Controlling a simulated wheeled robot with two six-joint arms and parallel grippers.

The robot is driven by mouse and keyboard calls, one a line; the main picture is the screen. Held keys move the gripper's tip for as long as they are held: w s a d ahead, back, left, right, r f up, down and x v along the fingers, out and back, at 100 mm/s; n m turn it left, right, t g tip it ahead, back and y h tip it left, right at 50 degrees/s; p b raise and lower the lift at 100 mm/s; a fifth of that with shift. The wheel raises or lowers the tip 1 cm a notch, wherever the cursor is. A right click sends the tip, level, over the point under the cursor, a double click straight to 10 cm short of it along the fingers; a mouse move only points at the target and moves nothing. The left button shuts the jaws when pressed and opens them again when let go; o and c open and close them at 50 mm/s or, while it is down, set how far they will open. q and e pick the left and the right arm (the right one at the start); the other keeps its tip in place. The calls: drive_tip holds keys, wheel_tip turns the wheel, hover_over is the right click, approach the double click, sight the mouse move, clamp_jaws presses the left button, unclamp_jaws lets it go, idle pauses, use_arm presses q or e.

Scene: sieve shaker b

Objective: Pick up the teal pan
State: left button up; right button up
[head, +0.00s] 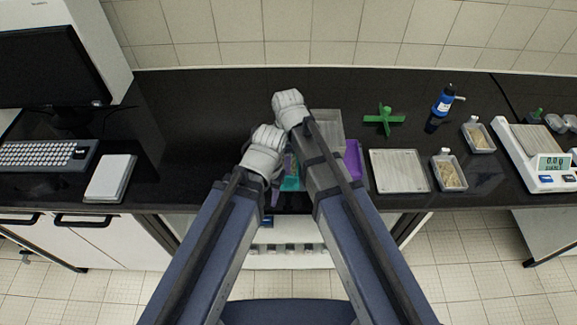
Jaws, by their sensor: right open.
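The teal pan (291,183) shows only as a small patch on the black bench near its front edge, between my two arms. Most of it is hidden by my grippers and forearms. My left gripper (266,150) is over the left side of this patch; its fingertips are not clear, and I cannot tell whether it touches the pan. My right gripper (289,104) is open, beyond the pan toward the back of the bench, and its fingers are hard to make out.
A purple pan (353,160) and a grey tray (329,124) lie close to my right arm. Further right are a green cross-shaped piece (383,120), a flat white-grey plate (398,171), a blue bottle (442,101) and a balance (546,160). A keyboard (42,154) is left.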

wheel_tip(320, 180, down, 3)
drive_tip(key=shift+w+r+b, duration=0.15)
drive_tip(key=shift+r+b, duration=0.05)
drive_tip(key=shift+b, duration=0.85)
drive_tip(key=f+b, duration=0.5)
drive_tip(key=shift+s+d+f, duration=0.1)
drive_tip(key=shift+s, duration=0.15)
clamp_jaws()
